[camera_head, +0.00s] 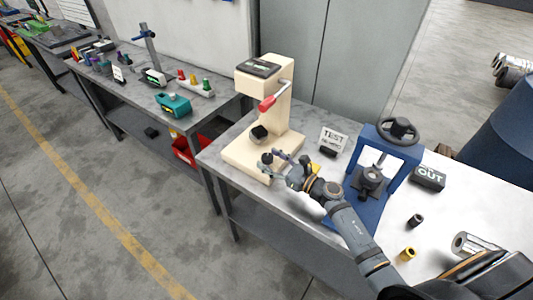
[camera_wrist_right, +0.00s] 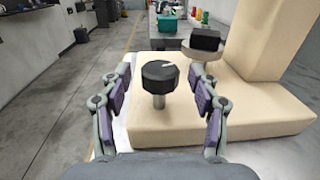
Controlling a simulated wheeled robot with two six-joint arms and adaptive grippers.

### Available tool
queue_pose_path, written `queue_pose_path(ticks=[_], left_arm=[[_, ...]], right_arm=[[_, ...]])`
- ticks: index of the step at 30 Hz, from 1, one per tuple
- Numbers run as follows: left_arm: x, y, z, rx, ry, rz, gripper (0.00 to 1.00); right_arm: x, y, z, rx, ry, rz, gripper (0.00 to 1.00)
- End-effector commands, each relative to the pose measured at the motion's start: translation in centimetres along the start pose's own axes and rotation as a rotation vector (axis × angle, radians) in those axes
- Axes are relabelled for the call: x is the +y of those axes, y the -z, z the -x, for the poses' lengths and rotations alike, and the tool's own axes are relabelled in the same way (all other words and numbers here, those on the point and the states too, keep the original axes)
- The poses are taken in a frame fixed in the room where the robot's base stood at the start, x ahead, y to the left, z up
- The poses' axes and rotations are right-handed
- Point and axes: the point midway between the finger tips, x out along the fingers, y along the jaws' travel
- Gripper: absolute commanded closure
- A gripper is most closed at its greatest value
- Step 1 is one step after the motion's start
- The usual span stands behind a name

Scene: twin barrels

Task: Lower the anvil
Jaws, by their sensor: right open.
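A cream bench tester (camera_head: 277,120) with a red lever (camera_head: 273,101) stands on the grey table. A round metal anvil plate (camera_wrist_right: 190,55) with a black block (camera_wrist_right: 205,40) on it sits above the tester's base (camera_wrist_right: 250,118). The block also shows in the head view (camera_head: 259,131). A black knob (camera_wrist_right: 160,75) on a short steel shaft stands at the base's near side. My right gripper (camera_wrist_right: 158,95) is open, its purple-padded fingers on either side of the knob with gaps visible. It also shows in the head view (camera_head: 275,162). My left gripper is not in view.
A TEST sign (camera_head: 332,140) and a blue press (camera_head: 385,165) with a black handwheel stand right of the tester. An OUT block (camera_head: 428,178) and small black and yellow cylinders lie farther right. A second bench (camera_head: 150,88) stands at the left, with floor between.

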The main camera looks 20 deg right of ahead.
Motion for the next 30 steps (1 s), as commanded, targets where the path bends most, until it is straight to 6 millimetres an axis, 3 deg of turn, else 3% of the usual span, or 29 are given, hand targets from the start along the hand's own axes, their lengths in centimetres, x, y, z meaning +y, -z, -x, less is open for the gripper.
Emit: queue_pose_path(ticks=[5, 14, 26, 30], left_arm=[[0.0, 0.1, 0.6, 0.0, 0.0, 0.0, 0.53], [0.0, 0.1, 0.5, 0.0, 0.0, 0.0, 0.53], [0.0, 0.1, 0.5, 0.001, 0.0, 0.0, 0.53], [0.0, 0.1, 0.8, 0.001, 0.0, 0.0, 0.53]], right_arm=[[0.0, 0.0, -1.7, 0.001, 0.001, 0.0, 0.38], [0.0, 0.1, -1.9, 0.002, 0.0, 0.002, 0.4], [0.0, 0.1, -1.9, 0.001, 0.0, 0.002, 0.94], [0.1, 0.0, -1.9, -0.001, 0.045, -0.002, 0.94]])
